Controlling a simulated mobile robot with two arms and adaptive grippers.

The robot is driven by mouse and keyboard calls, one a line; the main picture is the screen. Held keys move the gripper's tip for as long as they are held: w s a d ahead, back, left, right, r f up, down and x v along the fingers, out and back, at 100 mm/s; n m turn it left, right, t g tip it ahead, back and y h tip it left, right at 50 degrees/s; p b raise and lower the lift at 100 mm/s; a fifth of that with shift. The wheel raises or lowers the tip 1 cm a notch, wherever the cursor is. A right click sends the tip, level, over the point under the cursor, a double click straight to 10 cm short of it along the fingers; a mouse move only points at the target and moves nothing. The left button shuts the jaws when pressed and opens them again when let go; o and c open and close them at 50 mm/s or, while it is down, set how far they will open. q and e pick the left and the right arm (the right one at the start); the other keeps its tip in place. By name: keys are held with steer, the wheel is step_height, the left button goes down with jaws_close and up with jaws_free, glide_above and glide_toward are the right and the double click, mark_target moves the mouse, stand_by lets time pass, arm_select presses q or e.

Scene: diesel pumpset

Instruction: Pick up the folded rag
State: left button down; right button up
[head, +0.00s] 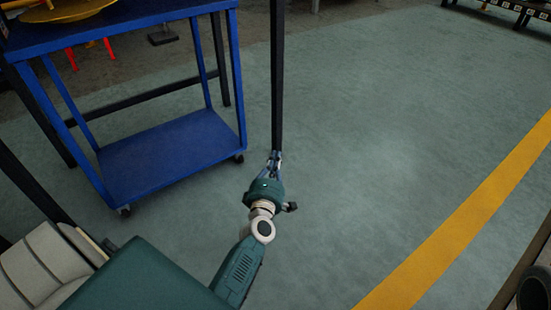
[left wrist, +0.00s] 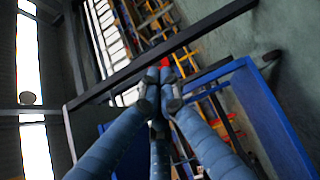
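I see no folded rag in either view. My left gripper (head: 275,158) is above the floor, right of a blue cart and close in the picture to a dark upright post. In the left wrist view its blue fingers (left wrist: 160,78) run close together toward their tips. I see nothing held between them, and I cannot tell whether they are open or shut. My right gripper is not in view.
The blue wheeled cart (head: 170,155) stands at left, with a yellow round thing (head: 62,10) on its top. The dark post (head: 277,80) rises at centre. A yellow floor stripe (head: 465,220) crosses the right side. Grey-green floor between is clear.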

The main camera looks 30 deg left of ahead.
arm_select(q)
steer(key=c, duration=1.6)
jaws_free()
steer(key=shift+f, duration=0.1)
steer(key=shift+c, duration=0.2)
steer(key=shift+s, duration=0.1)
